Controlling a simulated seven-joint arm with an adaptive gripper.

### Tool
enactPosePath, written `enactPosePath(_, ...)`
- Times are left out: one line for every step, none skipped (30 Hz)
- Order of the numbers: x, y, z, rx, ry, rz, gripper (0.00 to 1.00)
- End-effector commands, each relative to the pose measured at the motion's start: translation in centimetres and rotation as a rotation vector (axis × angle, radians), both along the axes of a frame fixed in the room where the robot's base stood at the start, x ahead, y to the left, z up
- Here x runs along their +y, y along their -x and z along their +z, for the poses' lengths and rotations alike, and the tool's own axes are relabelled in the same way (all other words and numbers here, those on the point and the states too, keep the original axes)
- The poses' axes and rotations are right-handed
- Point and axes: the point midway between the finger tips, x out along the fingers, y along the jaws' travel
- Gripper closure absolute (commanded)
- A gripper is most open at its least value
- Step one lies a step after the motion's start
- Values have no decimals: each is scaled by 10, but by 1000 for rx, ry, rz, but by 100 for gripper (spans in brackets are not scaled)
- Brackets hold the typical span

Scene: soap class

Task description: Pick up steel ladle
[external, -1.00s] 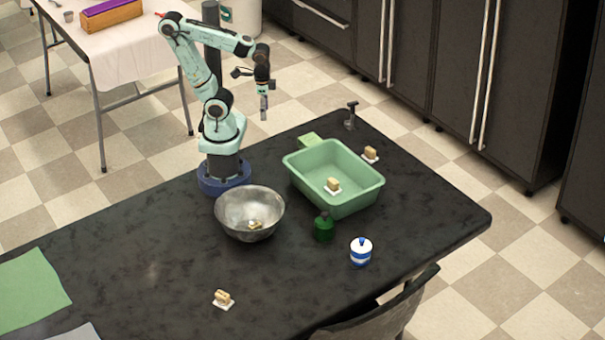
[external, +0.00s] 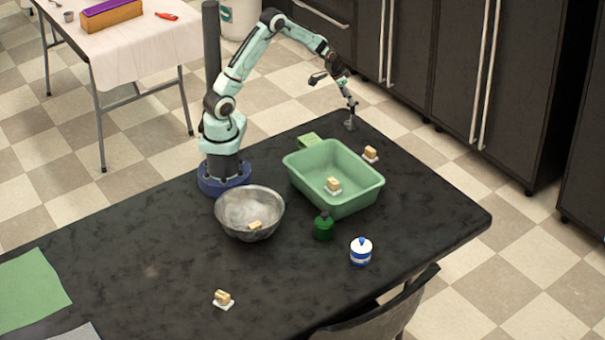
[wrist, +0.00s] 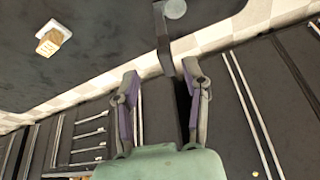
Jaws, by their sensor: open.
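The steel ladle (external: 350,123) stands upright at the table's far edge, behind the green basin, as a dark grey shape. My gripper (external: 351,102) is just above it and overlaps its top in the external view. In the wrist view, what looks like its dark handle (wrist: 162,35) runs down towards the gap between the fingertips of my gripper (wrist: 160,70). The fingers are apart and the gripper is open. I cannot tell whether either finger touches the ladle.
A green basin (external: 362,192) holds a soap bar on a white dish. Another soap bar (external: 370,151) sits close to the ladle, also seen in the wrist view (wrist: 47,45). A metal bowl (external: 232,222), green bottle (external: 324,228) and blue-white jar (external: 361,255) stand nearer. Dark cabinets (external: 465,70) are beyond.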

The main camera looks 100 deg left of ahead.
Motion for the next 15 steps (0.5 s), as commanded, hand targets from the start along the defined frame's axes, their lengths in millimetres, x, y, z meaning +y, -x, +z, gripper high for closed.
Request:
enactPosePath(5,3,-3,0,1,13,54)
enactPosePath(6,3,-4,-1,0,15,54)
enactPosePath(7,2,-9,-1,1,16,54)
enactPosePath(8,0,-13,0,1,15,54)
enactPosePath(8,-1,-18,1,2,15,54)
enactPosePath(10,-3,-24,1,2,15,54)
enactPosePath(11,-5,-29,2,1,14,54)
enactPosePath(12,-7,-34,2,1,14,54)
enactPosePath(13,-9,-40,2,2,14,54)
enactPosePath(14,-10,-43,2,1,14,54)
enactPosePath(15,-12,-47,2,1,14,54)
enactPosePath(16,-13,-51,1,1,13,54)
enactPosePath(16,-15,-54,0,0,13,54)
enactPosePath(17,-15,-56,0,0,13,54)
enactPosePath(17,-16,-59,0,0,13,54)
